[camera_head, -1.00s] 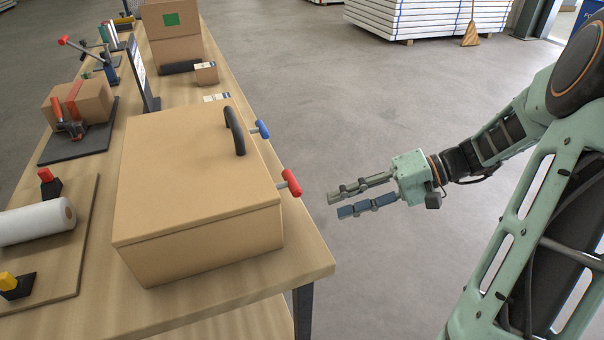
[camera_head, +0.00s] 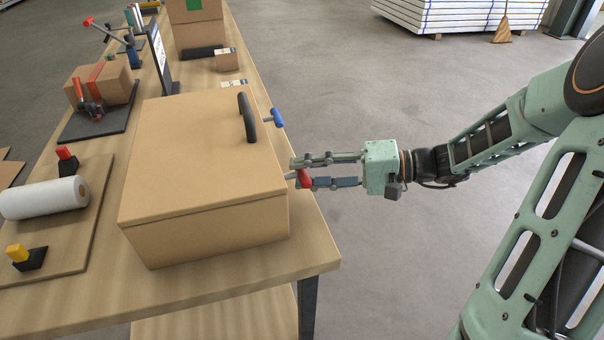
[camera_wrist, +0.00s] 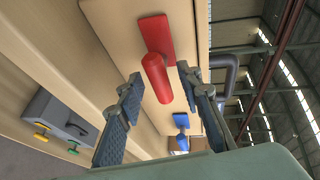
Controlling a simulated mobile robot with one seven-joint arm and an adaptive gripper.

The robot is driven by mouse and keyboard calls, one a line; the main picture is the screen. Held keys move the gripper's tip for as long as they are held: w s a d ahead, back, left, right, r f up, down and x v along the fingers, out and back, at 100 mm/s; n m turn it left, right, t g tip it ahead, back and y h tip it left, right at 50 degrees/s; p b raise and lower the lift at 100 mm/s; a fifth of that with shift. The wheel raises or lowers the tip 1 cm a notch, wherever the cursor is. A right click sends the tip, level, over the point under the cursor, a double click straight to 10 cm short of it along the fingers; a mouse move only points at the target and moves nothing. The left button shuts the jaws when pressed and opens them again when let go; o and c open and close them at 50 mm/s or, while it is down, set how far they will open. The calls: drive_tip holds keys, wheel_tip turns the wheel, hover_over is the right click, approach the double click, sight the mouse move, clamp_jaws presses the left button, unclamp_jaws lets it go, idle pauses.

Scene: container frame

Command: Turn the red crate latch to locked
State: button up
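The tan crate (camera_head: 200,160) stands on the table, with a black handle (camera_head: 247,118) on its lid. The red latch (camera_head: 304,178) is on its right side, and it shows in the wrist view (camera_wrist: 157,75) with its grip pointing toward the camera. The blue latch (camera_head: 274,118) sits farther along the same side, and in the wrist view (camera_wrist: 181,125). My gripper (camera_head: 300,174) is open at the crate's side, its fingers on either side of the red latch. In the wrist view I see gaps between the latch and both fingers.
A paper roll (camera_head: 45,198), a yellow-topped block (camera_head: 25,257) and a red-topped block (camera_head: 66,160) are on a board left of the crate. A small box (camera_head: 227,61) stands behind.

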drive_tip(key=shift+a+f, duration=0.1)
drive_tip(key=shift+a, duration=0.5)
clamp_jaws()
